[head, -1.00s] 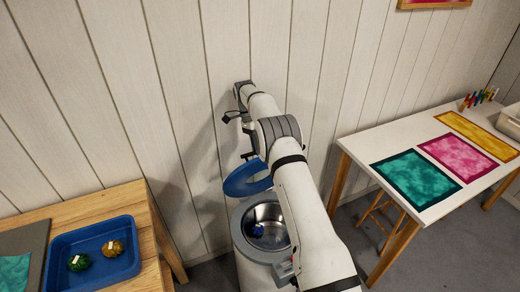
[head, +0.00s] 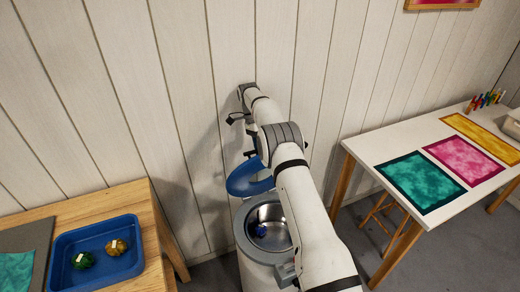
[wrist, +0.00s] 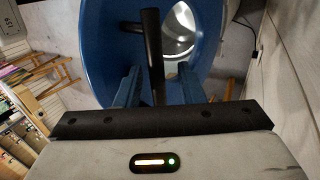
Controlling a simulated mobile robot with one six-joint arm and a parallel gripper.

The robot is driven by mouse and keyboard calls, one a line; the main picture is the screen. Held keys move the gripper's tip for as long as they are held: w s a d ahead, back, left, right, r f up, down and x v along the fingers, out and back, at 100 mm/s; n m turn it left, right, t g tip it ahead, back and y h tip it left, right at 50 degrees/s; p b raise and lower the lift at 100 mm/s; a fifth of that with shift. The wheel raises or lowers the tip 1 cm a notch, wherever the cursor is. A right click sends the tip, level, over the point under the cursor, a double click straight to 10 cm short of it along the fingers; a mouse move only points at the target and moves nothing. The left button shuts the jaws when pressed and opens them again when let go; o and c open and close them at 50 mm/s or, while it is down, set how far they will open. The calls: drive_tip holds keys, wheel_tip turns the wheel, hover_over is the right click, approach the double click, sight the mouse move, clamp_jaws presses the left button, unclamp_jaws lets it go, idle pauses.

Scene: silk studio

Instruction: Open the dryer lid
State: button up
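The dryer (head: 262,260) is a pale round drum with a grey rim and a steel inside, standing against the wall in the head view. Its blue ring-shaped lid (head: 240,186) is raised and stands steeply at the back of the opening. The lid (wrist: 85,55) fills much of the wrist view, with the bright drum showing through its window. A dark bar handle (wrist: 152,50) stands between the two blue fingers of my gripper (wrist: 157,88). The fingers are apart, with a gap visible right of the handle. In the head view my arm partly covers the dryer's right side.
A blue bundle (head: 261,231) lies inside the drum. A wooden table at left holds a blue tray (head: 68,242) with a green and an amber bundle. A white table (head: 362,148) with dyed cloths stands at right. The panelled wall is close behind.

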wheel_tip(320, 180, up, 10)
drive_tip(key=shift+r, duration=0.15)
idle(0.5)
drive_tip(key=shift+s, duration=0.1)
